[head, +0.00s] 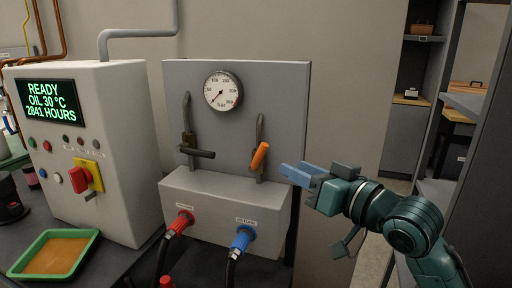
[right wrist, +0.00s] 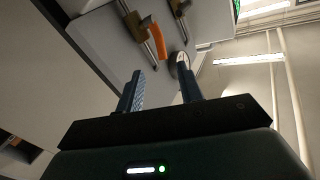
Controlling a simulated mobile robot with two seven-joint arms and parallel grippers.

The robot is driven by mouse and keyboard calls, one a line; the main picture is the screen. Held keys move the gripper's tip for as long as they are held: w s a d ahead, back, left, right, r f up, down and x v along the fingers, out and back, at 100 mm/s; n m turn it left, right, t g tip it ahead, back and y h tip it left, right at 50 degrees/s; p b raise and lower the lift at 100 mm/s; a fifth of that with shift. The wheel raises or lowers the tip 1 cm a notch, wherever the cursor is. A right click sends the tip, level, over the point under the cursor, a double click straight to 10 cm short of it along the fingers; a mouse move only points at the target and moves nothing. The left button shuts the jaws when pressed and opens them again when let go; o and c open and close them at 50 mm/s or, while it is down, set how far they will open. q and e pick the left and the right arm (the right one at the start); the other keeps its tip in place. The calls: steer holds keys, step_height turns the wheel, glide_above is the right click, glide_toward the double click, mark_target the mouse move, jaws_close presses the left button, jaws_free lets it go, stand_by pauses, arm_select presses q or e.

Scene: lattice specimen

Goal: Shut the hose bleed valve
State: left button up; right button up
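A valve with an orange lever handle (head: 259,155) is on the right of the grey panel; the handle slants up to the right. A second valve with a black handle (head: 197,152), lying nearly level, is on the left. I cannot read a label telling which is the bleed valve. My right gripper (head: 290,172) is just right of and slightly below the orange handle, apart from it. In the right wrist view, its blue fingers (right wrist: 160,88) are spread and empty, with the orange handle (right wrist: 156,40) beyond them. My left gripper is not in view.
A round gauge (head: 223,90) is above the valves. A red hose coupling (head: 180,223) and a blue one (head: 243,238) stick out of the grey box below. A control cabinet (head: 120,150) and green tray (head: 56,254) are at left. Shelves (head: 410,60) stand at right.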

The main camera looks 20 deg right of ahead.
mark_target(264, 153)
steer(key=p+x, duration=0.2)
steer(key=x, duration=1.1)
steer(key=shift+p, duration=0.4)
steer(key=shift+s, duration=0.1)
steer(key=shift+c, duration=0.3)
jaws_close()
